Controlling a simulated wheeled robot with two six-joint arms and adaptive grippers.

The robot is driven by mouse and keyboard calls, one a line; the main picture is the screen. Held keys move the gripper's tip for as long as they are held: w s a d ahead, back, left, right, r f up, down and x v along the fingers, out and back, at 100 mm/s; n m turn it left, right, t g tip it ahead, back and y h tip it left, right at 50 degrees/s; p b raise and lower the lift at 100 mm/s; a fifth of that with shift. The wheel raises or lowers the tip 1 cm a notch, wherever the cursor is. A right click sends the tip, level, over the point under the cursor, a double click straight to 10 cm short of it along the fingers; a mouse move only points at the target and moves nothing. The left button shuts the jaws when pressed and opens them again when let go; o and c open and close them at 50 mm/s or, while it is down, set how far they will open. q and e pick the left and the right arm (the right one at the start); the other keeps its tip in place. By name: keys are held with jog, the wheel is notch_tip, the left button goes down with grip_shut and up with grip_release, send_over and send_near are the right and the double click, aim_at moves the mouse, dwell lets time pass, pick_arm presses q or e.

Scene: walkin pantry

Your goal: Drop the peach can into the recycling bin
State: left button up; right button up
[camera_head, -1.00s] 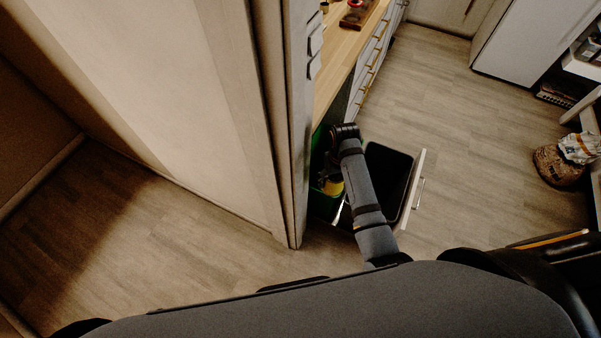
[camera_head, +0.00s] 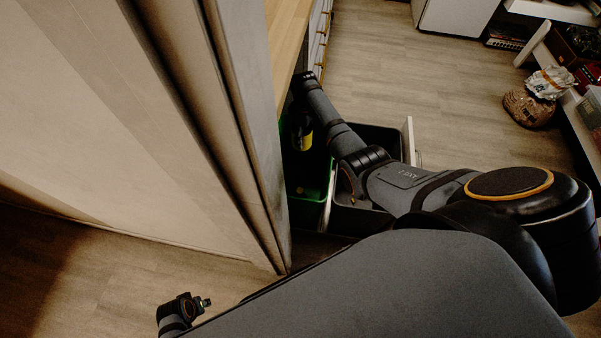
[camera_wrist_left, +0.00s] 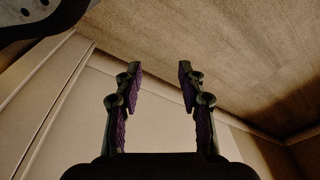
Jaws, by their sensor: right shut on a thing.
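The peach can (camera_head: 304,142) shows as a small, dark yellow shape at the end of my right arm, over the green bin. My right gripper (camera_head: 302,125) points down and is shut on the can; its fingers are dark and hard to make out. The green recycling bin (camera_head: 309,187) stands in the pulled-out drawer, below the can, its far part in shadow and partly behind the wall edge. I cannot tell the can's exact height over it. My left gripper (camera_wrist_left: 158,75) is open and empty in the left wrist view, away from the bins.
A black bin (camera_head: 378,137) stands right of the green one, partly behind my right arm. The drawer front (camera_head: 408,142) is beyond it. A wall edge (camera_head: 250,150) rises close on the left. A wooden counter (camera_head: 287,35) is above. A sack (camera_head: 530,105) sits at right; the middle floor is clear.

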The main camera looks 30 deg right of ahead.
notch_tip(320, 180, down, 3)
jog(key=b, duration=0.3)
notch_tip(320, 180, down, 3)
jog(key=b, duration=0.3)
jog(key=shift+b, duration=0.35)
pick_arm(q)
jog(key=w+d+r+h, duration=0.1)
jog(key=d+r, duration=0.3)
jog(key=r, duration=0.8)
jog(key=shift+w+d+r+t, duration=0.2)
jog(key=shift+w+r+t, duration=0.2)
jog(key=shift+w, duration=0.1)
pick_arm(e)
jog(key=o, duration=1.2)
jog(key=shift+o, duration=0.2)
notch_tip(320, 180, up, 12)
